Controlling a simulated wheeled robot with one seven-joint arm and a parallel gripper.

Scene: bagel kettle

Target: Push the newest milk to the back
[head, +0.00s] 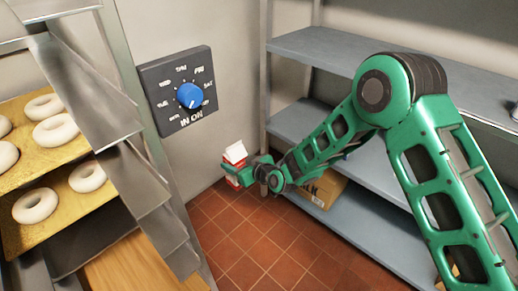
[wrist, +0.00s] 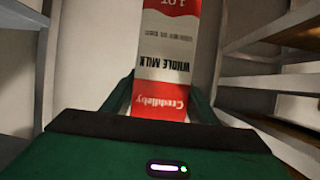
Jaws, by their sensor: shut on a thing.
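A red and white milk carton (head: 236,153) is held in my gripper (head: 238,174), above the floor near the wall in the head view. In the wrist view the carton (wrist: 166,60) reads "WHOLE MILK" upside down, and its far end runs out of the top of the picture. My gripper (wrist: 163,103) is shut on the carton, with a finger on each side. No other milk carton can be made out in either view.
A blue-grey shelf unit (head: 325,47) stands at the right, with a cardboard box (head: 318,188) low in it. A rack with bagel trays (head: 62,150) stands at the left. A dial panel (head: 180,90) is on the wall. The red tile floor (head: 262,240) between is clear.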

